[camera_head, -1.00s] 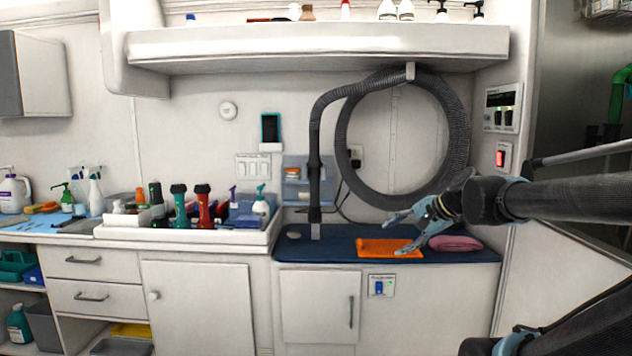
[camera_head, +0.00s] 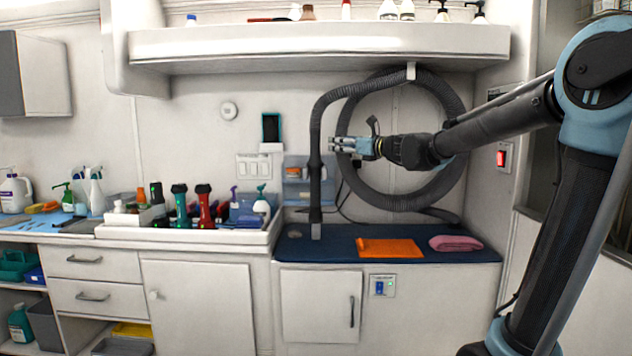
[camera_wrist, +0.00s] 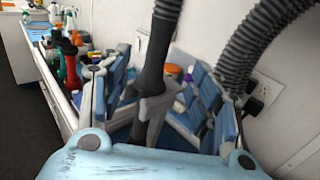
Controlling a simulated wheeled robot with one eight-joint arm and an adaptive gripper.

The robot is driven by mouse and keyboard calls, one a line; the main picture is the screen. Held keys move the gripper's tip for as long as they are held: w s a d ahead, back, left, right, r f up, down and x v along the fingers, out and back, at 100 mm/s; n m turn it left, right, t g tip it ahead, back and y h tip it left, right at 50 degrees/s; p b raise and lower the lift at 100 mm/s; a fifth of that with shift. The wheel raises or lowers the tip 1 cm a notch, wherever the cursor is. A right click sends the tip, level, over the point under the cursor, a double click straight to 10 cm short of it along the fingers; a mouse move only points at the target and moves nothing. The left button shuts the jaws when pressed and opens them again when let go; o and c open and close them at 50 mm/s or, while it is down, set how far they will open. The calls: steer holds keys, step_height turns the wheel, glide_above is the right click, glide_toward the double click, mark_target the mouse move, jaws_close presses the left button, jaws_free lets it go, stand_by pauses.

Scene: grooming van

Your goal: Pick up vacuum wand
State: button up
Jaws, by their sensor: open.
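The vacuum wand (camera_head: 315,178) is a dark, upright tube at the end of a ribbed grey hose, with its pale lower tip at the blue counter mat. In the wrist view the wand (camera_wrist: 152,72) runs down between the blue finger pads. My gripper (camera_head: 334,145) is open, just to the right of the wand at its upper part, fingers pointing left. The wrist view also shows my gripper (camera_wrist: 158,80) with its fingers spread on both sides of the wand. I cannot tell whether either finger touches it.
The coiled hose (camera_head: 455,110) hangs on the wall behind my arm. An orange cloth (camera_head: 390,248) and a pink folded cloth (camera_head: 455,243) lie on the blue mat (camera_head: 340,252). A tray (camera_head: 265,240) of bottles and clippers stands left. A shelf (camera_head: 320,45) overhangs above.

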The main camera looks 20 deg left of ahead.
mark_target(319, 142)
steer(key=x, duration=1.4)
steer(key=shift+s, duration=0.1)
steer(key=c, duration=1.3)
